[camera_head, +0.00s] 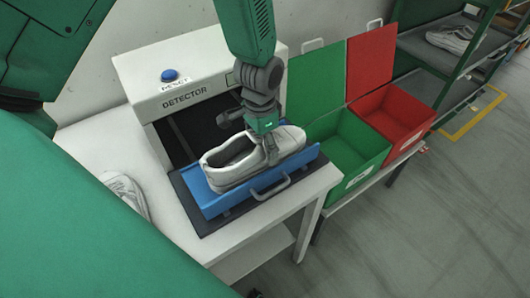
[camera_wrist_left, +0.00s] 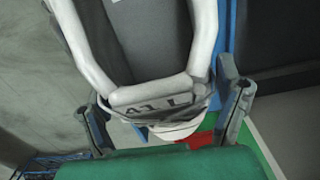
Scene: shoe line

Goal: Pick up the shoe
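A white-grey shoe (camera_head: 240,160) lies upright on a blue tray (camera_head: 215,202) in front of the detector, its toe pointing right. My left gripper (camera_head: 256,146) is over the front half of the shoe, pointing down, with one finger down the near side. The far finger is mostly hidden. In the left wrist view the shoe's tongue (camera_wrist_left: 155,92), marked "41 L", lies between the two spread fingers of the left gripper (camera_wrist_left: 165,98). The fingers look open, with narrow gaps beside the shoe.
The detector (camera_head: 200,80) has a blue reset button (camera_head: 169,75). A second shoe (camera_head: 127,192) lies on the white table (camera_head: 168,212) at left. A green bin (camera_head: 345,151) and a red bin (camera_head: 402,116) stand to the right. Another shoe (camera_head: 452,39) sits on a rack.

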